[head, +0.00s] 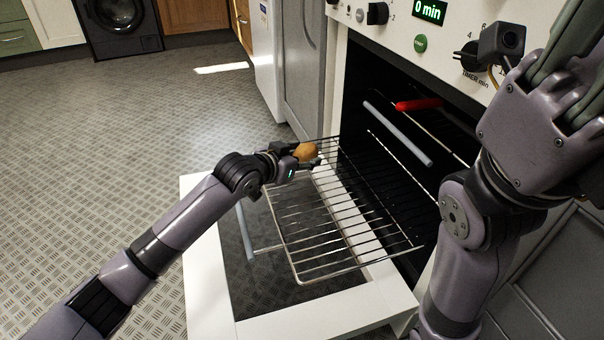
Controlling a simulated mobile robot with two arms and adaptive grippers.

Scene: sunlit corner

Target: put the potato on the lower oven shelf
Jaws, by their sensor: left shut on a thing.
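The brown potato (306,152) is between the fingers of my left gripper (304,161), which is shut on it. The gripper is over the far part of the pulled-out wire oven shelf (325,262). I cannot tell how high the potato is above the wires. This lower shelf extends out over the open oven door (300,325). My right gripper (575,75) is close to the camera at the upper right, partly cut off by the frame, and its fingertips are hidden.
An upper shelf with a grey bar (398,135) and a red object (418,104) sits inside the dark oven. The control panel (400,45) is above the opening. Open floor (110,130) lies to the left. A washing machine (118,22) stands far back.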

